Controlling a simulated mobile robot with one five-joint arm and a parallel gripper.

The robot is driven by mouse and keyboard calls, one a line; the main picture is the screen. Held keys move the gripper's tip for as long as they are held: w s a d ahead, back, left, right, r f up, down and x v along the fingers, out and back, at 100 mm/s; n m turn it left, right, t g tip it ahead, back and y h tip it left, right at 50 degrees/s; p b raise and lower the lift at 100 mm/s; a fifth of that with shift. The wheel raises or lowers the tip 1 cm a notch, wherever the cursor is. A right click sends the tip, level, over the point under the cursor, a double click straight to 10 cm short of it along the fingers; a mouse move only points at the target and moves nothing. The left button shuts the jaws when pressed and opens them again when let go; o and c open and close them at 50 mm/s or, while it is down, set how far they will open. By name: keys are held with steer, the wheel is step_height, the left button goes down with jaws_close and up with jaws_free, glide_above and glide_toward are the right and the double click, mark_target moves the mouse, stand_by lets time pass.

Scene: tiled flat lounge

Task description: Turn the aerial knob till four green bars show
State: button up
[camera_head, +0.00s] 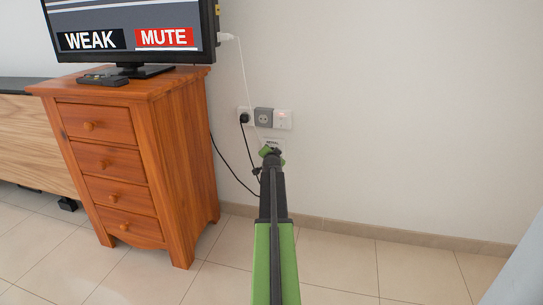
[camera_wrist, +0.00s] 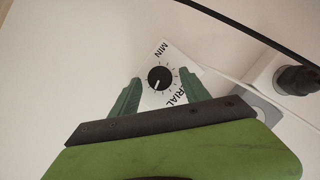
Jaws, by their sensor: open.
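The black aerial knob (camera_wrist: 160,78) has a white pointer line and sits on a white wall plate (camera_wrist: 158,54) marked MIN and, partly covered, "RIAL". My gripper (camera_wrist: 159,75) is open, with one green finger on each side of the knob and gaps to it visible in the wrist view. In the head view my gripper (camera_head: 270,154) is at the wall just below the sockets and hides the knob; a bit of the plate shows above it. The television (camera_head: 134,28) shows WEAK and a red MUTE label. Its upper screen is out of view, and no green bars show.
A wooden drawer cabinet (camera_head: 150,150) holds the television and a remote (camera_head: 103,79), left of my arm. A grey socket (camera_head: 264,116) sits just above my gripper, with a black plug (camera_head: 244,118) beside it. Cables hang near my gripper. Floor to the right is clear.

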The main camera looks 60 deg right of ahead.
jaws_close()
stand_by(0.4)
